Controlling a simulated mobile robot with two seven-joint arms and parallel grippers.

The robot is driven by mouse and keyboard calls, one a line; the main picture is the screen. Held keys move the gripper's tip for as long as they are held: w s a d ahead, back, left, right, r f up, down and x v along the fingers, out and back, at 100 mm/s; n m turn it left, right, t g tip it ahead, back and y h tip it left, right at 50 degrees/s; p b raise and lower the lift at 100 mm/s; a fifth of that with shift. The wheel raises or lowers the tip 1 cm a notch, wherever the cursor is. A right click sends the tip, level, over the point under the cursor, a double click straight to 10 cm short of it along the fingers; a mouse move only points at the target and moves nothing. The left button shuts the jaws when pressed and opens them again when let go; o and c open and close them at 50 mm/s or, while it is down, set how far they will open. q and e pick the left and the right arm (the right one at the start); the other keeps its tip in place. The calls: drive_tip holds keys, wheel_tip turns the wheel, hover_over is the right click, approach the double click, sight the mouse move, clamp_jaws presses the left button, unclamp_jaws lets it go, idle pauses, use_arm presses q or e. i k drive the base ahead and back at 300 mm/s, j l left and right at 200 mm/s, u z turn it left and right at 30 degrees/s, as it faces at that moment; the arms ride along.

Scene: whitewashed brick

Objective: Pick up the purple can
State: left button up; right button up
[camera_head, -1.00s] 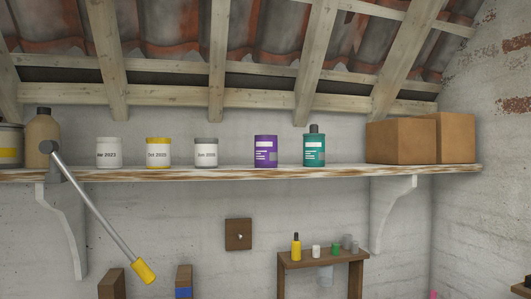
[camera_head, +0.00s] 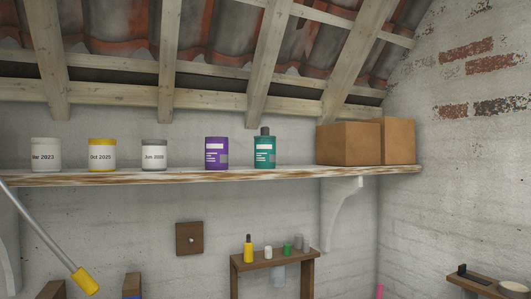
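The purple can (camera_head: 217,153) stands upright on the wooden wall shelf (camera_head: 250,173), with a pale label on its front. A teal bottle (camera_head: 264,150) with a dark cap stands just to its right. A white jar with a grey lid (camera_head: 154,155) stands to its left, with a gap between. Neither of my grippers shows in the head view, so nothing is seen near the can.
Two cardboard boxes (camera_head: 348,143) fill the shelf's right end. A yellow-lidded jar (camera_head: 102,155) and another white jar (camera_head: 45,155) stand left. A yellow-handled tool (camera_head: 85,281) hangs below. A small wooden stand (camera_head: 275,257) holds small bottles.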

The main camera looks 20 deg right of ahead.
sight(217, 148)
drive_tip(key=i+l+u, duration=0.1)
drive_tip(key=i+l, duration=0.15)
drive_tip(key=i+l+u, duration=0.15)
drive_tip(key=l, duration=0.35)
drive_tip(key=i+l+u, duration=0.1)
drive_tip(key=i+l, duration=0.2)
drive_tip(key=l, duration=0.1)
